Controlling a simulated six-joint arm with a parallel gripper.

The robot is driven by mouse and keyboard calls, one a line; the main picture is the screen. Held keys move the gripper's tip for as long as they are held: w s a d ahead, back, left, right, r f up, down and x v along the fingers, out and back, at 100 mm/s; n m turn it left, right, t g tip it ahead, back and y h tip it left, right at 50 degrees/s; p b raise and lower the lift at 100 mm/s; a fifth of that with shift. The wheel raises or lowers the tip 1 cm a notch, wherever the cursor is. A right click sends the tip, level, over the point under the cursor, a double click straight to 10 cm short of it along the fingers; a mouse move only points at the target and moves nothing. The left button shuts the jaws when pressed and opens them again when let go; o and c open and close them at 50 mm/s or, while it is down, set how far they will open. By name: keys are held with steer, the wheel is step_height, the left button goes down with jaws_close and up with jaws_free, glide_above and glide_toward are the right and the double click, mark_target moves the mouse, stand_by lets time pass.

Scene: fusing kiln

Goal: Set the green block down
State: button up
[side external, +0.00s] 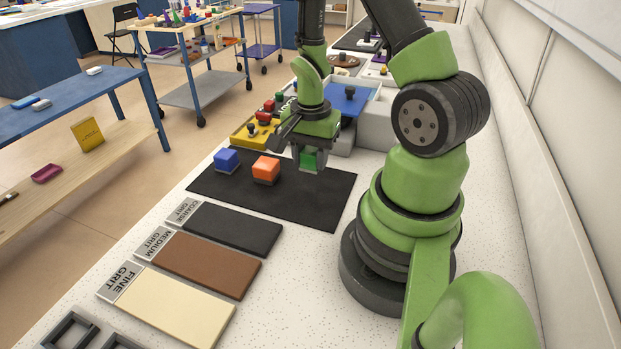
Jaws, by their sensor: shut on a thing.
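A green block (309,160) is held between the fingers of my gripper (311,163). The gripper points down and is shut on it, above the far right part of a black mat (310,205). Whether the block touches the mat is hard to tell from this angle. An orange block (266,169) sits on the mat to the left of the green block. A blue block (227,160) sits further left on the mat. The fingers partly cover the green block.
Grit boards labelled coarse (232,228), medium (205,264) and fine (180,307) lie nearer on the speckled counter. A yellow tray (243,135) and a grey kiln with a blue top (347,100) stand behind the gripper. The mat's near right part is bare.

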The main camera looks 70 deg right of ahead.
mark_target(310, 190)
steer(key=shift+f, duration=2.65)
steer(key=shift+f, duration=0.15)
steer(key=o, duration=0.9)
steer(key=shift+c, duration=0.2)
step_height(310, 190, up, 12)
steer(key=shift+w+r, duration=0.1)
steer(key=shift+r, duration=0.05)
steer(key=s+a+r+n+t+y, duration=0.1)
steer(key=s+a+r+n+t, duration=0.1)
steer(key=a+r+n, duration=0.5)
steer(key=s+a+r+n+t+y, duration=0.1)
steer(key=a+r+n+t, duration=0.4)
steer(key=r, duration=0.6)
steer(key=s+a+n, duration=0.1)
steer(key=a+n, duration=0.1)
steer(key=a, duration=0.1)
steer(key=shift+s, duration=0.4)
